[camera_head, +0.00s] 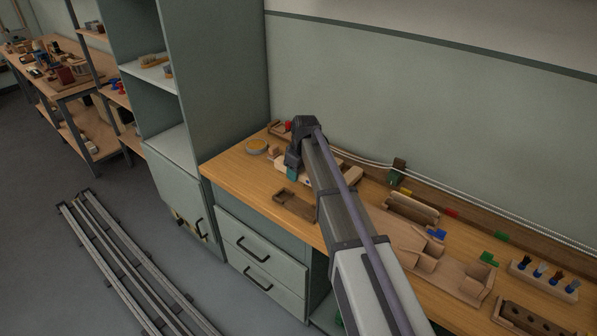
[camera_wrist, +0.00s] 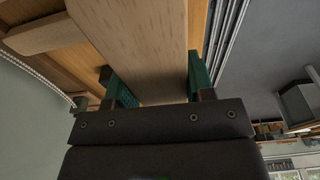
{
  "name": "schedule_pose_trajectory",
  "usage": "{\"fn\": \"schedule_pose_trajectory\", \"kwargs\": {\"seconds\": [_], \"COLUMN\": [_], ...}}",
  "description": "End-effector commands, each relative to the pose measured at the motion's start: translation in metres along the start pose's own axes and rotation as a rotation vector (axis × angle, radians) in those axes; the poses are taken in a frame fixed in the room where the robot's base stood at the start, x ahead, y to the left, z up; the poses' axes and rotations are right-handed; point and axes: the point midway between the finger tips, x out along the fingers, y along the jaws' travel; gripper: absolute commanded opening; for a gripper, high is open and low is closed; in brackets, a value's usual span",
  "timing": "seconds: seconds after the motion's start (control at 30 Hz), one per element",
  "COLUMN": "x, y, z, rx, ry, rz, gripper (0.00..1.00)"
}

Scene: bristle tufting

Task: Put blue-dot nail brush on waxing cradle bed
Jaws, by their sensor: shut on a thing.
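My gripper (camera_head: 291,173) is at the far left part of the bench, low over the wood. In the wrist view its two green fingers (camera_wrist: 150,75) are shut on the sides of a pale wooden piece, likely the nail brush (camera_wrist: 135,35). No blue dot or bristles show on it. In the head view my arm and gripper hide most of it. A shallow wooden tray (camera_head: 293,205) lies just in front of my gripper. A wooden cradle-like holder (camera_head: 411,208) stands farther right. I cannot tell which is the waxing cradle bed.
A divided wooden tray (camera_head: 440,262), a rack of dark-blue-topped pegs (camera_head: 544,280) and coloured blocks (camera_head: 489,258) fill the right side. A tall cabinet (camera_head: 215,80) stands left of the bench.

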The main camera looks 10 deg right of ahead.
Motion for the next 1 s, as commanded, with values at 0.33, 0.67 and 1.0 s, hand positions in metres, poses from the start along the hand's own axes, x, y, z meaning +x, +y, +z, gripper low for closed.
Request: {"fn": "schedule_pose_trajectory", "kwargs": {"seconds": [0.33, 0.67, 1.0], "x": [0.026, 0.070, 0.107], "y": [0.000, 0.000, 0.000], "z": [0.004, 0.010, 0.016], "rx": [0.000, 0.000, 0.000], "ry": [0.000, 0.000, 0.000], "rz": [0.000, 0.000, 0.000], "gripper": [0.20, 0.20, 0.20]}}
